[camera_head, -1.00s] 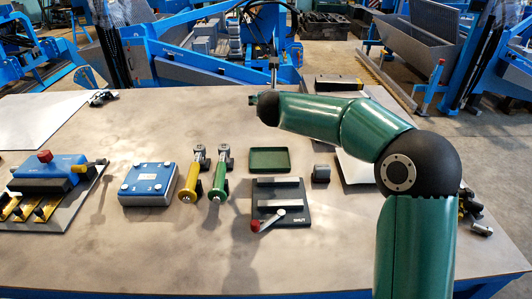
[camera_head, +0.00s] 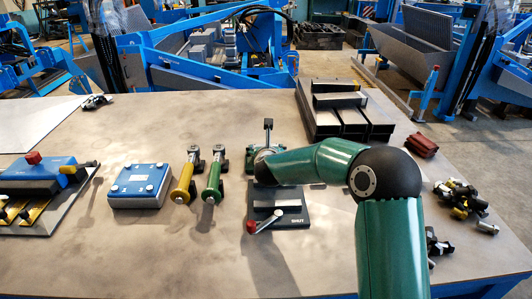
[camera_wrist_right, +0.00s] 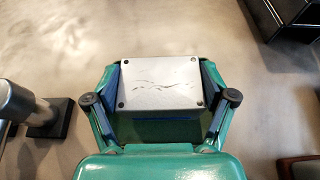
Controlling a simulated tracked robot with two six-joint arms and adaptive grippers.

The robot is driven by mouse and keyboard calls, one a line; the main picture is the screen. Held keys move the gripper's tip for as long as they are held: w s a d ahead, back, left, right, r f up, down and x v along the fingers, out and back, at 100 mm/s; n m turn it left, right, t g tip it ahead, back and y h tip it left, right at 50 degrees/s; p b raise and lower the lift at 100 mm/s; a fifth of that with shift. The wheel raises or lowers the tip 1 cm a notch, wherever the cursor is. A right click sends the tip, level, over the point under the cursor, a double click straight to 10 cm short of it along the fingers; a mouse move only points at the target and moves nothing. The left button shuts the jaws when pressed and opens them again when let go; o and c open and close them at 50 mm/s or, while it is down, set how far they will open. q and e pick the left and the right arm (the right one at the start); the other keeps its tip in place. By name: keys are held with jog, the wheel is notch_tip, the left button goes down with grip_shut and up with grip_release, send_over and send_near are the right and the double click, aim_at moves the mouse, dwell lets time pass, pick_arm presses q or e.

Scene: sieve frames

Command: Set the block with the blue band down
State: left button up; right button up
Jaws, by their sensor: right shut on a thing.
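My right gripper (camera_wrist_right: 161,80) is shut on a block (camera_wrist_right: 160,90), seen in the right wrist view with a scuffed grey face and dark corner screws. Blue shows along both sides of the block at the fingers; I cannot tell whether it is a band or the finger pads. In the head view the right gripper (camera_head: 262,151) is beyond the dark plate with the red-knobbed lever (camera_head: 278,208). My arm hides most of that spot, and I cannot tell whether the block touches anything below. My left gripper is not in view.
Yellow-handled (camera_head: 184,182) and green-handled (camera_head: 213,180) clamps lie to the left, beside a blue box (camera_head: 141,184). Steel tubes (camera_head: 340,115) are stacked at the back. A dark red block (camera_head: 421,145) and loose bolts (camera_head: 461,198) lie at right.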

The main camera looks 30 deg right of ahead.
jog(key=shift+f, duration=0.2)
jog(key=o, duration=1.5)
jog(key=shift+c, duration=0.2)
jog(key=b+v, duration=0.2)
jog(key=v, duration=1)
jog(key=shift+s, duration=0.1)
jog(key=shift+f, duration=0.1)
jog(key=shift+a, duration=0.1)
